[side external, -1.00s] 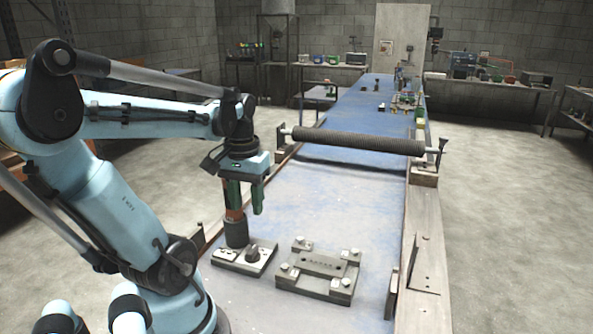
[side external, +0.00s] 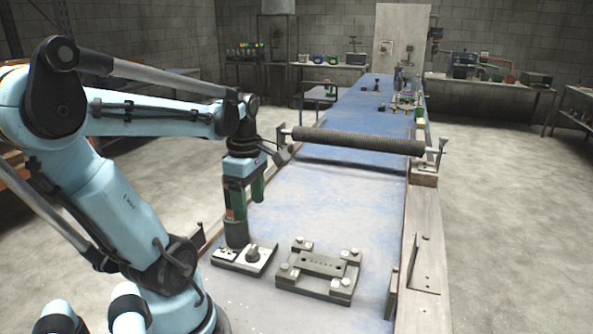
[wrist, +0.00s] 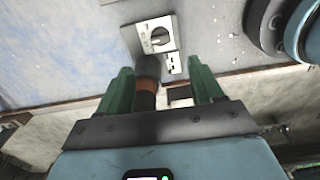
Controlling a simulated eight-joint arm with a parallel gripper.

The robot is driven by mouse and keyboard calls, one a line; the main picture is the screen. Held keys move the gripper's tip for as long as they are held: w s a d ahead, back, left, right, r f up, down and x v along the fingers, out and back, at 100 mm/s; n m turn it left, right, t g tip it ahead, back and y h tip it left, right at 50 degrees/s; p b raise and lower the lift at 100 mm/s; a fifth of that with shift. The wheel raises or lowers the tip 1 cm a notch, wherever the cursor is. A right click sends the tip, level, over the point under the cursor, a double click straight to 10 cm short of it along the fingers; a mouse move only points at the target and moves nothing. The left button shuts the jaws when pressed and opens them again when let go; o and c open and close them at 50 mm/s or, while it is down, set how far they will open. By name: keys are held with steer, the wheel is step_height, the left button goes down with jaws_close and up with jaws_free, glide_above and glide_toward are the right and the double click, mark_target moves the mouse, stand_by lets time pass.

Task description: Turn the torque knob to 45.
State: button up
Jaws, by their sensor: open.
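The torque knob (side external: 253,251) is a small dark knob on a pale metal plate (side external: 228,258) on the bench. In the wrist view the knob (wrist: 159,40) is round with a light bar across its face. A dark upright cylinder (side external: 236,236) with an orange-brown band stands at the plate's left end. My gripper (side external: 246,210), with green fingers, is open above the plate, at the cylinder's upper part. In the wrist view the cylinder (wrist: 147,70) lies between the spread fingers of my gripper (wrist: 160,68), nearer the left one. The knob is beyond the fingertips. I cannot read its setting.
A dark fixture block (side external: 315,272) with corner bolts sits just right of the plate. A dark roller (side external: 358,141) spans the blue work surface (side external: 345,205) behind. A wooden rail (side external: 425,240) borders the right side. The blue surface between fixture and roller is clear.

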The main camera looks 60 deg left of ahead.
mark_target(253, 249)
steer(key=shift+f, duration=6.05)
steer(key=shift+c, duration=0.2)
steer(key=c, duration=1)
